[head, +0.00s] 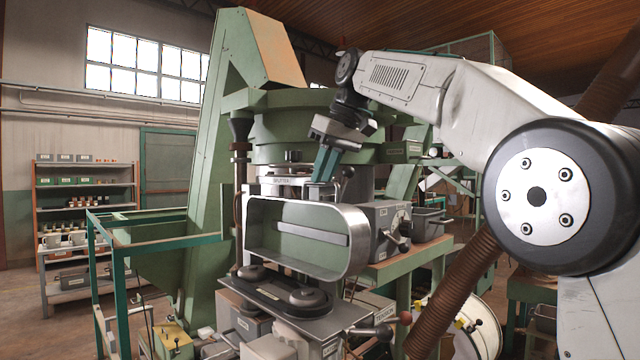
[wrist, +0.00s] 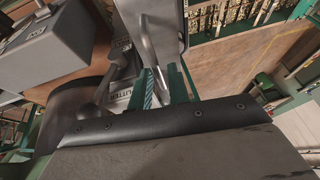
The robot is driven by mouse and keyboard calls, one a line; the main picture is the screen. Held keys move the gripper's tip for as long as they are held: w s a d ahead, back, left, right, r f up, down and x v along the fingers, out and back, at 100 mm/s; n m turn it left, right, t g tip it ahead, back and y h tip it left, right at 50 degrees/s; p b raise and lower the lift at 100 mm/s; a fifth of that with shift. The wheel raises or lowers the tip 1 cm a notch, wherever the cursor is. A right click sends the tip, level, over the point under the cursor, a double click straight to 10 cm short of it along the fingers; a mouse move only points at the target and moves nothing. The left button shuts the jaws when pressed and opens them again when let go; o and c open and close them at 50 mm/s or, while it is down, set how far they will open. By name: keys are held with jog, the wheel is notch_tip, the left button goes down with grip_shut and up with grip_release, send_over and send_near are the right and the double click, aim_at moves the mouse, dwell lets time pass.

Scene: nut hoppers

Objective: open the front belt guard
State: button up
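The front belt guard (head: 345,246) is an oblong, round-ended metal cover with a pale rim. In the head view it stands on edge above a plate with two dark pulleys (head: 308,296), its hollow inner side and a pale strip facing the camera. My gripper (head: 322,181) points down just above and behind the guard's top edge. In the wrist view the two green fingers of my gripper (wrist: 163,88) are apart, with a grey metal part (wrist: 145,35) beyond and between them.
A grey box (head: 378,222) with a dial and levers stands right of the guard; it also shows in the wrist view (wrist: 68,48). A ball-topped lever (head: 346,174) is close beside my fingers. A green rail frame (head: 150,245) stands to the left. The large green hopper machine rises behind.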

jog(key=v, duration=0.3)
jog(key=shift+d+r, duration=0.15)
jog(key=shift+r, duration=0.2)
jog(key=shift+s+d+r, duration=0.15)
jog(key=shift+r, duration=0.2)
jog(key=shift+s, duration=0.1)
